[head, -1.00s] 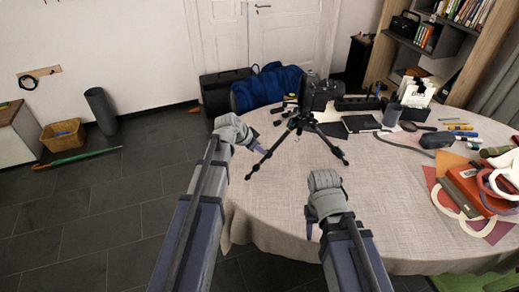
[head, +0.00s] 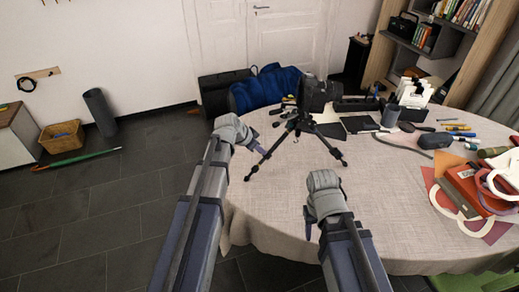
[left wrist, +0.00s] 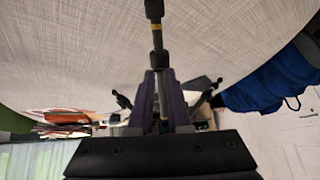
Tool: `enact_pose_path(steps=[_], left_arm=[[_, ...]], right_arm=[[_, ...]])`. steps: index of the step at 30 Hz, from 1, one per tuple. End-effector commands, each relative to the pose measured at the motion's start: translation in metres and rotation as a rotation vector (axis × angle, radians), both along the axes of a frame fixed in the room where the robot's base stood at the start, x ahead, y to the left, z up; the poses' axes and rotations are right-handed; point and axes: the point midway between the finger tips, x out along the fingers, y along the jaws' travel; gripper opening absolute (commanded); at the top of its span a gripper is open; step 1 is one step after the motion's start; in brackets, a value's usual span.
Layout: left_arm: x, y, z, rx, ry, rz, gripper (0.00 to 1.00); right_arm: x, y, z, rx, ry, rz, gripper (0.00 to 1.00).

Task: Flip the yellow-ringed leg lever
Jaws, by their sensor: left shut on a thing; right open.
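The black tripod (head: 299,124) stands with spread legs on the round table, with a camera (head: 314,94) on top. In the left wrist view one leg (left wrist: 155,10) runs down the middle with a yellow ring (left wrist: 156,27) around it. Below the ring a dark clamp part sits by my left gripper's purple fingers (left wrist: 163,95). My left gripper (head: 256,142) is shut on this leg's part; the fingers and wrist hide most of the lever. My right gripper (head: 309,228) is open and empty over the front of the table.
The cloth-covered table (head: 385,215) is bare at the front middle. A blue bag (head: 268,88) is behind the tripod. The floor at left is clear near the table.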

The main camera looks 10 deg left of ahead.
Motion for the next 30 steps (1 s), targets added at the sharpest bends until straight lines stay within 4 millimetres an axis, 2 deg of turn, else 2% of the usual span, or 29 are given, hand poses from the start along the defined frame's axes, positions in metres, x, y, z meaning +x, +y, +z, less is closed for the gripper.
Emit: enact_pose_path(steps=[29, 30], left_arm=[[0.006, -0.0049, 0.005, -0.002, -0.002, 0.0, 0.0], [0.006, -0.0049, 0.005, -0.002, -0.002, 0.0, 0.2]], right_arm=[[0.0, 0.0, 0.0046, 0.0, 0.0, 0.0, 0.5], [0.0, 0.0, 0.0046, 0.0, 0.0, 0.0, 0.5]])
